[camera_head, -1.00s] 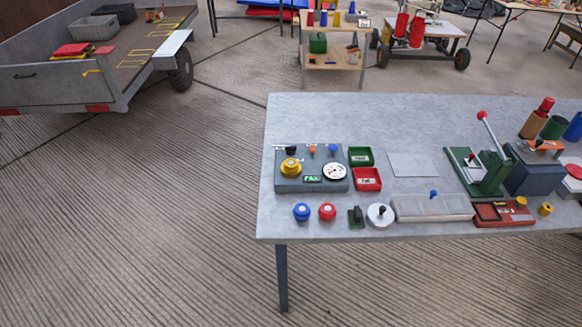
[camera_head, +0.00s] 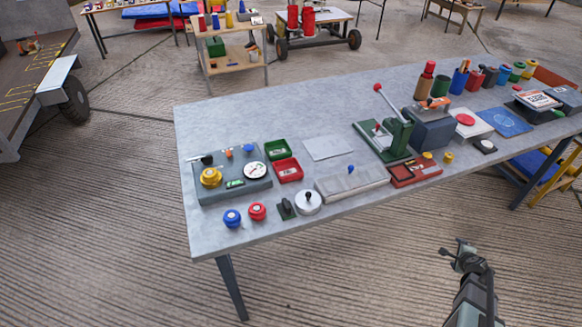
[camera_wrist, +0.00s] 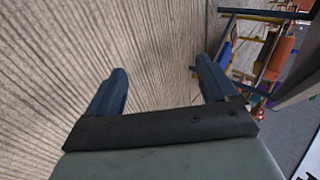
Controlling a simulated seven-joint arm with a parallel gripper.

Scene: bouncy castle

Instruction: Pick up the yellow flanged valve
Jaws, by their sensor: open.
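A yellow flanged valve (camera_head: 210,177) sits on the left part of a grey panel box (camera_head: 234,186) at the left end of the grey table (camera_head: 290,115). It has a round knob-like top over a wider base. My gripper (camera_head: 453,248) is at the lower right in the head view, off the table's front side and far from the valve. In the wrist view my gripper (camera_wrist: 160,75) has its two dark blue fingers spread apart, with only floor between them. The valve is not in the wrist view.
A dial gauge (camera_head: 255,170) stands right of the valve on the panel, with small handles behind it. Blue (camera_head: 232,218) and red (camera_head: 257,211) knobs lie in front. Green (camera_head: 277,149) and red (camera_head: 288,169) trays are right. A green press (camera_head: 391,138) stands farther right.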

